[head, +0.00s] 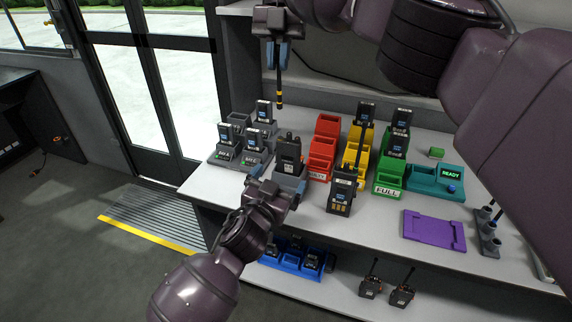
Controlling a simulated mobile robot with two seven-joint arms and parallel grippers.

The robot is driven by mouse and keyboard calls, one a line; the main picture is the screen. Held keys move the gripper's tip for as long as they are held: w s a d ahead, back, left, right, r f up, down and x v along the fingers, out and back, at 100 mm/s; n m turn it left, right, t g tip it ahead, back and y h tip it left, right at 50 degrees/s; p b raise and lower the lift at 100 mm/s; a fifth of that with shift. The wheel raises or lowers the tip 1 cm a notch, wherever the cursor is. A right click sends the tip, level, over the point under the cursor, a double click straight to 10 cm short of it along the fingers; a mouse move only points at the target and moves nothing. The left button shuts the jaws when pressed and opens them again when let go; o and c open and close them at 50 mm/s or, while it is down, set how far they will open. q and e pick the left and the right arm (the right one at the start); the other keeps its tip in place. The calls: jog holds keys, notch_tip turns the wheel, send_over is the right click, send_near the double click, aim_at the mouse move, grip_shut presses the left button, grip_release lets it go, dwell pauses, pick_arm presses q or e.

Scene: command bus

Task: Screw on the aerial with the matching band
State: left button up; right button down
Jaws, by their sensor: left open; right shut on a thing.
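My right gripper (278,45) is at the top, shut on a thin black aerial (279,82) that hangs upright, with a yellow band near its lower end. Below it a dark handheld radio (289,152) stands on the bench, with no long aerial visible on it. The aerial's lower end is above the radio and apart from it. My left gripper (278,186) is open at the radio's lower part, its fingers to either side; contact cannot be told. Another radio (341,192) with a long aerial and yellow marks stands at the bench's front edge.
Grey chargers (226,154) stand left; red (324,145), yellow (351,178) and green (390,178) bins stand in the middle. A teal READY unit (436,184), purple mat (434,231) and grey aerial rack (487,238) are right. The lower shelf holds a blue tray (290,268) and two radios (371,287).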

aim_at(286, 160)
jog(key=m, duration=0.1)
jog(key=w+m+y, duration=0.1)
jog(key=m, duration=0.1)
jog(key=shift+f+m, duration=0.2)
jog(key=shift+m, duration=0.1)
pick_arm(q)
jog(key=shift+a+f+n, duration=0.35)
jog(key=shift+a+n, duration=0.3)
jog(key=shift+n, duration=0.45)
pick_arm(e)
jog(key=m+t+y, duration=0.1)
jog(key=m, duration=0.2)
jog(key=m+t+y, duration=0.1)
jog(key=m, duration=0.2)
jog(key=m+t, duration=0.1)
jog(key=m, duration=0.2)
jog(key=shift+w+a+r+y, duration=0.1)
jog(key=shift+w+a+y, duration=0.15)
jog(key=shift+y, duration=0.15)
pick_arm(q)
jog(key=shift+x, duration=6)
jog(key=shift+a, duration=0.15)
